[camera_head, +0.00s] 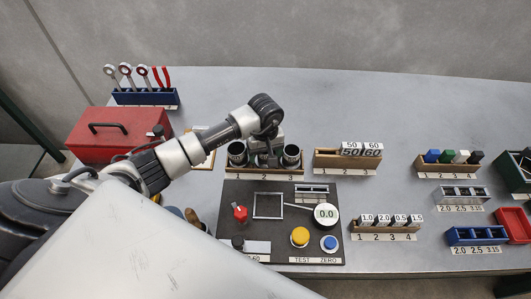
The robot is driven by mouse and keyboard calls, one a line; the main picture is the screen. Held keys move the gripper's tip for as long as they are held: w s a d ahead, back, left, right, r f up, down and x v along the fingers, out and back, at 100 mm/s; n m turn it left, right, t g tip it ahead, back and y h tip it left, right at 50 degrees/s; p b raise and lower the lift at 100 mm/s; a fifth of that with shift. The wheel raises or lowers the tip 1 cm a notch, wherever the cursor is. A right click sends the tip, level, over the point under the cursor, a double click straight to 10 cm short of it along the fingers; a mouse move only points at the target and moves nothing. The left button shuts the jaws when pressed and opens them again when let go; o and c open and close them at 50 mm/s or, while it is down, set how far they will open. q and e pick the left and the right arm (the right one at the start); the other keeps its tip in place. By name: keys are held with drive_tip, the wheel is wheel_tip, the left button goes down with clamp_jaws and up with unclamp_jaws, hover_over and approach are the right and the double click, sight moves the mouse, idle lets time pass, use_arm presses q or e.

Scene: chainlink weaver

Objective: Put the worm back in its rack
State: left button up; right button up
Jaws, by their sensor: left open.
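My left gripper (268,160) points down over the middle of a wooden rack (263,177) with numbered places. Its jaws are open, but the fingertips are small and dark, partly lost against the rack. Dark round pieces with metal rims stand in the rack, one to the left (237,152) and one to the right (291,154) of the gripper. My gripper and wrist hide the middle place, so I cannot tell what is in it. I cannot say for sure which piece is the worm. My right gripper is not in view.
A black panel (260,200) with a scale dial, yellow button (299,236) and blue button (329,243) lies in front. Another wooden rack (330,160) holds pieces marked 50 and 60. A red toolbox (95,145) stands left. More small racks fill the right side.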

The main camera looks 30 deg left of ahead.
use_arm(q)
wheel_tip(320, 180, up, 10)
drive_tip(key=b, duration=0.2)
drive_tip(key=shift+r, duration=0.15)
idle(0.4)
